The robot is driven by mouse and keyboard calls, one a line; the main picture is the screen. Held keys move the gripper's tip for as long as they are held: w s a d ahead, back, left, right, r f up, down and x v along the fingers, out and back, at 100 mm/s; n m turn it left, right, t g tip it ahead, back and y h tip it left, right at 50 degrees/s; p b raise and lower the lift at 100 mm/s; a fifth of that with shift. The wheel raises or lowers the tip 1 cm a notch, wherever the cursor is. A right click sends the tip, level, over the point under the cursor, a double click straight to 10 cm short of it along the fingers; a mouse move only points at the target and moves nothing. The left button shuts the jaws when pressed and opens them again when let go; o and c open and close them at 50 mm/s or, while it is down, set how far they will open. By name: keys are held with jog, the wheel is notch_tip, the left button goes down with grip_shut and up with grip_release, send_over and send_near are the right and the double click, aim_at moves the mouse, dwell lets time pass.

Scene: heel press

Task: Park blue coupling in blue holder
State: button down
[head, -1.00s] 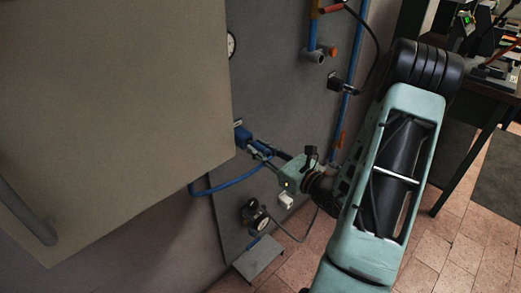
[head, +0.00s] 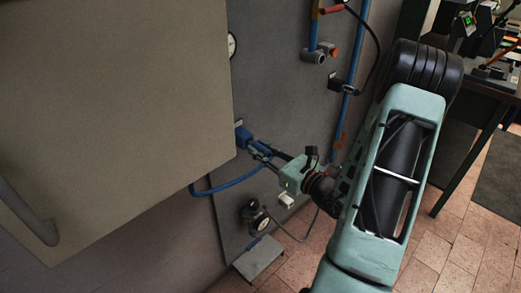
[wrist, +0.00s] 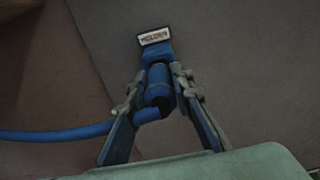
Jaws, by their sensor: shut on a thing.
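The blue coupling (wrist: 157,88) is between the two fingers of my gripper (wrist: 158,85) in the wrist view, with a blue hose running off to the left. The blue holder (wrist: 154,50), with a white label reading HOLDER, is straight ahead of the coupling and appears to meet its front end. I cannot tell how deep the coupling sits in it. In the head view the holder (head: 243,136) is on the grey panel beside the cabinet edge, and my gripper (head: 266,151) reaches it from the right. The coupling is mostly hidden there by the fingers.
A large beige cabinet (head: 110,100) stands close on the left of the holder. The grey panel (head: 285,90) also carries a gauge (head: 232,45), pipes with a red handle (head: 331,9), and a lower valve with gauge (head: 262,222). The blue hose (head: 225,186) loops below the gripper.

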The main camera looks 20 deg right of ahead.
jog(key=shift+w+a, duration=0.25)
jog(key=shift+w, duration=0.45)
jog(key=c, duration=1.6)
grip_release()
